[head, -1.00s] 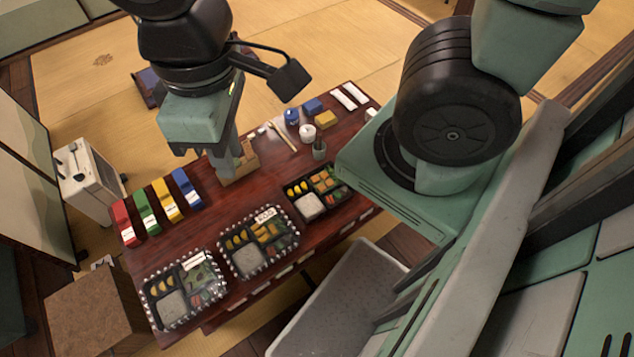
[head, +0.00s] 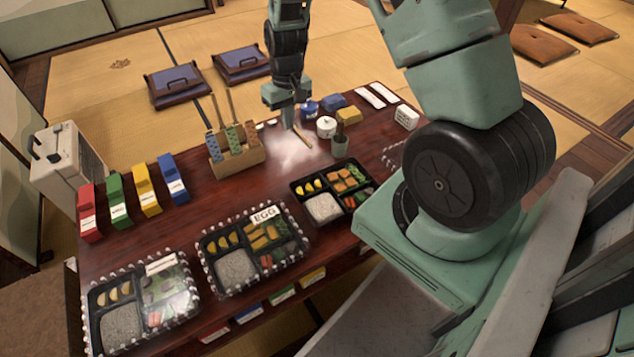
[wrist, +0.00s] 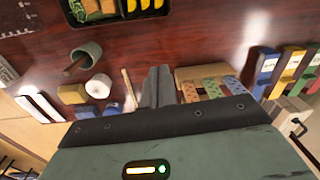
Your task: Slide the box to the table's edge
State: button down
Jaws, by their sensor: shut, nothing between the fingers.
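Three black lunch boxes stand along the near side of the dark red table (head: 215,190). The open box (head: 325,208), with rice, yellow pieces and vegetables, is the rightmost; part of it shows at the top of the wrist view (wrist: 118,18). A clear-lidded box labelled EGG (head: 253,252) is in the middle. Another lidded box (head: 140,305) is at the near left corner. My gripper (head: 289,122) points down over the table's far side, beyond the open box and apart from it. In the wrist view its fingers (wrist: 157,88) are together and empty.
A wooden holder (head: 238,165) with patterned sticks stands left of my gripper. Red, green, yellow and blue packs (head: 145,190) stand at the far left. The table's middle is clear.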

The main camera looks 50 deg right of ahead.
jog(key=m+b, duration=0.1)
jog(key=b, duration=0.2)
send_over(311, 166)
notch_tip(311, 166, down, 8)
jog(key=shift+h, duration=0.3)
notch_tip(311, 166, down, 10)
jog(key=b, duration=0.4)
jog(key=shift+f, duration=0.2)
jog(key=shift+s+a+r+b, duration=0.15)
jog(key=shift+s+b, duration=0.05)
jog(key=shift+s, duration=0.4)
jog(key=shift+s+a+r+b, duration=0.15)
jog(key=shift+s+b, duration=0.05)
jog(key=shift+s, duration=0.4)
jog(key=shift+s+a+r, duration=0.1)
jog(key=shift+s+a, duration=0.1)
jog(key=shift+s, duration=0.4)
